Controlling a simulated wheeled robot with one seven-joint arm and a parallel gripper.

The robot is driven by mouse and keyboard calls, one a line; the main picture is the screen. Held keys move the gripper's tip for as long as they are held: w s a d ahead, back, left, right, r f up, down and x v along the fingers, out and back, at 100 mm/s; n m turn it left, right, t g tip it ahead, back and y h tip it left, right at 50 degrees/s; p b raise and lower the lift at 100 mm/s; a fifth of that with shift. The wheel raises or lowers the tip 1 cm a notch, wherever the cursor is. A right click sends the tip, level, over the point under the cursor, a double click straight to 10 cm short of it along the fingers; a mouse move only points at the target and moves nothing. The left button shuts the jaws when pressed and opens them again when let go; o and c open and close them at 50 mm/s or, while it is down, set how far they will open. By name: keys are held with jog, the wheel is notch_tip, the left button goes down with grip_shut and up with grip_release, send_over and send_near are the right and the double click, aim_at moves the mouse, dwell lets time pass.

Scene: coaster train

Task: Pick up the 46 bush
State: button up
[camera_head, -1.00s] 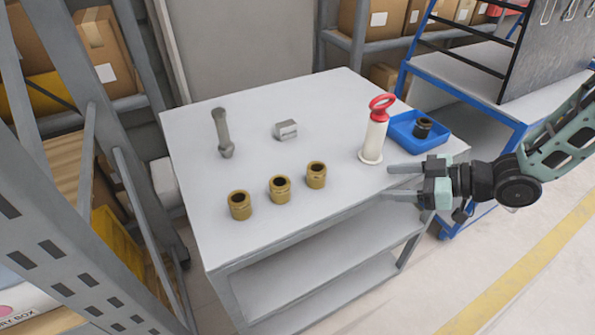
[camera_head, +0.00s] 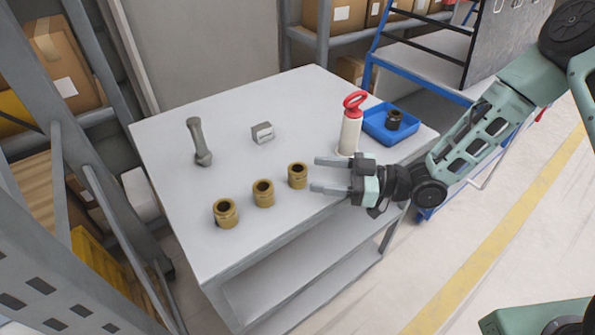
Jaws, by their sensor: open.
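Three brass-coloured bushes stand upright in a slanting row near the table's front edge: a left one (camera_head: 225,213), a middle one (camera_head: 263,193) and a right one (camera_head: 297,175). I cannot read any marking that tells which is the 46 bush. A dark bush (camera_head: 394,119) sits in a blue tray (camera_head: 375,133) at the table's right. My gripper (camera_head: 317,174) is open and empty, its fingers pointing left. Its fingertips are just right of the right brass bush, which does not appear to be between them.
A white cylinder with a red ring handle (camera_head: 350,132) stands behind my gripper, close to the tray. A grey bolt-like part (camera_head: 200,143) and a small grey block (camera_head: 262,132) lie farther back. The grey table (camera_head: 180,180) is bare at the left.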

aim_at(298, 170)
jog(key=shift+w+a+r+p, duration=0.1)
jog(key=shift+w+a+p, duration=0.2)
jog(key=shift+a, duration=0.7)
jog(key=shift+w+a+f+p, duration=0.1)
jog(key=shift+w+a+p, duration=0.15)
jog(key=shift+a, duration=0.75)
jog(key=shift+w+a+r+p, duration=0.1)
jog(key=shift+w+a+p, duration=0.2)
jog(key=shift+a, duration=0.7)
jog(key=shift+s, duration=0.1)
jog(key=c, duration=1.1)
